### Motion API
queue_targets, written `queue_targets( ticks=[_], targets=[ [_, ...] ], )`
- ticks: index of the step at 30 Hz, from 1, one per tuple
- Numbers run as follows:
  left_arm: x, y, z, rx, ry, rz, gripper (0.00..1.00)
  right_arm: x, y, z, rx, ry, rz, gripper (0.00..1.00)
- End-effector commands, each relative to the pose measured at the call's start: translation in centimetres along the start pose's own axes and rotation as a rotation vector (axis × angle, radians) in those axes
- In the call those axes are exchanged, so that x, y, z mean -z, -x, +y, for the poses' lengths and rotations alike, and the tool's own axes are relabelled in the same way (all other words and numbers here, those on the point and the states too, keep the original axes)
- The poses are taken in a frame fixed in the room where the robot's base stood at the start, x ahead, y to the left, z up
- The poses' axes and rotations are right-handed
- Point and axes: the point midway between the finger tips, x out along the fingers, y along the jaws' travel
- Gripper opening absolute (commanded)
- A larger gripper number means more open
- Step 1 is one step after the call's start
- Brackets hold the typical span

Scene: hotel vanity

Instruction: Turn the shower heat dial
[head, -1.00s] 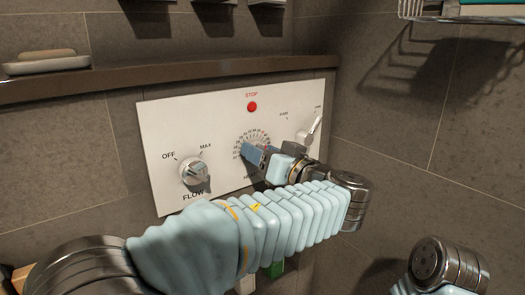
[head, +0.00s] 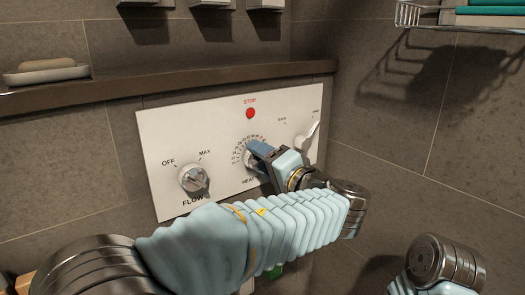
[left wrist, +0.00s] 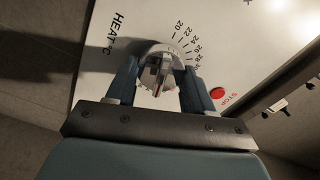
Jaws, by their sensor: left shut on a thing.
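The heat dial (left wrist: 160,65) is a round pale knob with a red mark. It sits on the white control panel, beside a printed scale and the label HEAT. My left gripper (left wrist: 162,85) is shut on it, with one blue finger on each side of the knob in the left wrist view. In the head view the left gripper (head: 262,150) hides most of the dial, and only part of its scale shows. My right gripper is out of view; only part of my right arm shows at the lower right.
The flow knob (head: 194,179) is at the panel's left. A red STOP button (head: 250,113) is above the heat dial, and a lever (head: 309,132) is to the right. A dark ledge (head: 190,84) juts out above. A wire basket (head: 425,15) hangs on the right wall.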

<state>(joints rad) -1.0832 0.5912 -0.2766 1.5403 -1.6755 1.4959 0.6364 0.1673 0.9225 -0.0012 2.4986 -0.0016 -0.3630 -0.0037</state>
Motion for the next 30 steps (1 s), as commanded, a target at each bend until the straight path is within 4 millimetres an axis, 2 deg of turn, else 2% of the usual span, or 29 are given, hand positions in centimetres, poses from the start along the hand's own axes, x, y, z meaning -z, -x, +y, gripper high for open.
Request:
queue_targets(
  ticks=[9,26,27,30],
  targets=[
    [-0.05,0.00,-0.07,0.001,-0.131,-0.003,0.22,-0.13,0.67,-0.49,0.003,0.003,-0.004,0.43],
    [-0.09,-0.02,-0.04,0.002,-0.160,-0.004,0.22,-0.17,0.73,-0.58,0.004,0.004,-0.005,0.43],
    [-0.09,-0.02,-0.04,0.002,-0.159,-0.004,0.55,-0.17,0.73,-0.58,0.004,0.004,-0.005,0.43],
    [-0.07,-0.02,-0.03,0.001,-0.159,-0.003,0.70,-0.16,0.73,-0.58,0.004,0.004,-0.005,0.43]
  ],
)
